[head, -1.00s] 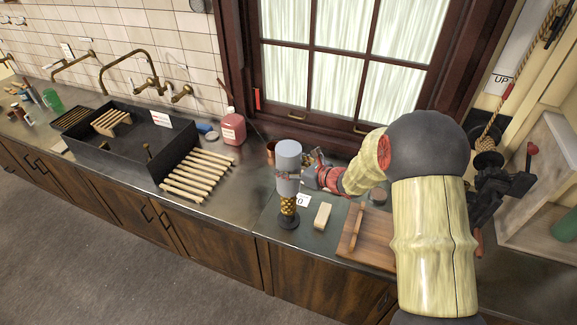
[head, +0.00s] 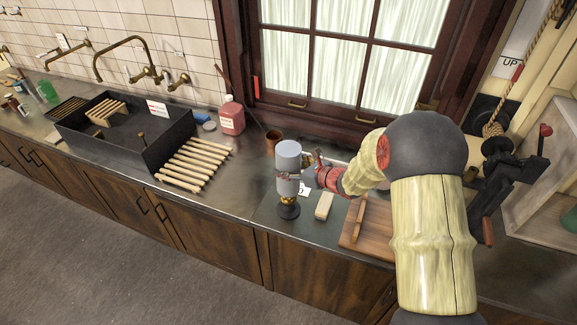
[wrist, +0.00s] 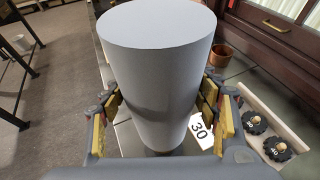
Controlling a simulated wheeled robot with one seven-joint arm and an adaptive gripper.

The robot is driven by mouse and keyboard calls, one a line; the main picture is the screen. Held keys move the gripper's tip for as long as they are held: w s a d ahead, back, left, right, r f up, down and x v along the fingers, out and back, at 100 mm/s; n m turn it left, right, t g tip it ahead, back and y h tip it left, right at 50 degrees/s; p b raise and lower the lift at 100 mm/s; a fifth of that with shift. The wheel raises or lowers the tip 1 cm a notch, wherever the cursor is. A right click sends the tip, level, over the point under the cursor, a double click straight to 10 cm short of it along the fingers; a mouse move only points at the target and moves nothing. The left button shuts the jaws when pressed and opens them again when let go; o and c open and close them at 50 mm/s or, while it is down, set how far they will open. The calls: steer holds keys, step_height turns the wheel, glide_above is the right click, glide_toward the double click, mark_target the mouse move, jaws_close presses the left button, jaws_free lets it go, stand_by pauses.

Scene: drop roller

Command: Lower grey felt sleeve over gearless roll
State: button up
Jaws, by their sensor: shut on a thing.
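A grey felt sleeve (head: 288,158), a plain upright cylinder, is held in my gripper (head: 289,177). In the wrist view the sleeve (wrist: 155,75) stands between both fingers, and its closed-looking top hides what is inside. Below it in the head view, a short stretch of a brass-coloured roll (head: 289,201) shows on a round dark base (head: 289,212). The sleeve is in line above this roll and appears to surround its upper part. A small gap remains between the sleeve's lower edge and the base.
A pale block (head: 324,206) and a wooden board (head: 370,226) lie to the right. A copper cup (head: 273,141) stands behind. A card marked 30 (wrist: 201,131) and toothed knobs (wrist: 255,122) show in the wrist view.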

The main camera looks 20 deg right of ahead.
steer(key=shift+f+b, duration=1.9)
steer(key=shift+f, duration=0.4)
steer(key=o, duration=1.3)
steer(key=v, duration=1.2)
